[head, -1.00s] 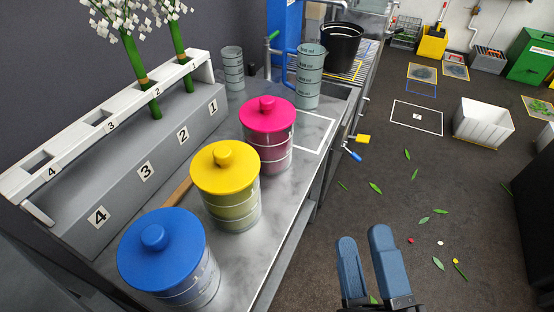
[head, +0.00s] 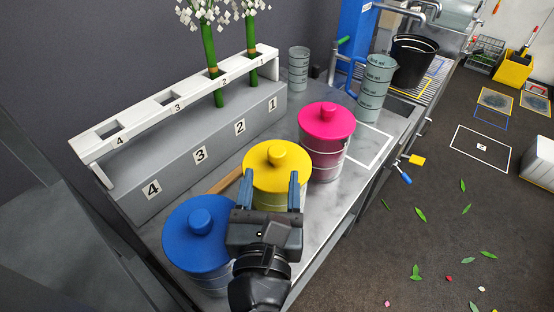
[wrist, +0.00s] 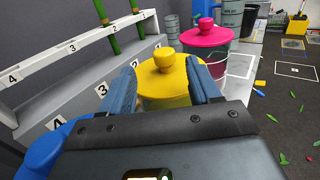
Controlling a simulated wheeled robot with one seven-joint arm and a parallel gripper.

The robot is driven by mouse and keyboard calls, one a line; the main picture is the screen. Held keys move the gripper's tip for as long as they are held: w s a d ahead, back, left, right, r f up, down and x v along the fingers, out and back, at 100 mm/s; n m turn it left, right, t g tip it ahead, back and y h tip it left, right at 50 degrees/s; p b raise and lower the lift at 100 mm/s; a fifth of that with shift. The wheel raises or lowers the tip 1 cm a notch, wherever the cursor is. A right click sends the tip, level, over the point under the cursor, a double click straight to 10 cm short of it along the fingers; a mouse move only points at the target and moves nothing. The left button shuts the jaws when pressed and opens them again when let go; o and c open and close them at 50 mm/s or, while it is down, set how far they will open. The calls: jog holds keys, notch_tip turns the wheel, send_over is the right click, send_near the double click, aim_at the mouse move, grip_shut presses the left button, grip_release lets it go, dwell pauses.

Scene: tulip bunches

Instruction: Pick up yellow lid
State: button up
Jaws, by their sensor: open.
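The yellow lid (head: 277,162) has a round knob and sits on a clear jar on the counter, between the blue-lidded and pink-lidded jars. My gripper (head: 270,188) is open and empty at the near side of the yellow lid in the head view, partly hiding the jar. In the wrist view the blue fingers of my gripper (wrist: 160,88) stand apart, with the yellow lid (wrist: 164,75) and its knob seen between and beyond them. The head view does not show clearly whether a finger touches the lid.
The blue lid (head: 197,235) is close at the left of my gripper. The pink lid (head: 327,125) is just beyond, at the right. A grey numbered rack (head: 185,165) with white flowers runs along the wall. Measuring cups (head: 373,85) stand farther back.

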aim_at(276, 158)
jog(key=shift+w+d+f+p, duration=0.15)
jog(key=shift+w+d+p, duration=0.05)
jog(key=shift+w, duration=1.4)
jog(key=shift+w+d+f+p, duration=0.1)
jog(key=shift+w+d+p, duration=0.05)
jog(key=shift+w, duration=1.4)
jog(key=c, duration=1.1)
jog(key=shift+c, duration=0.2)
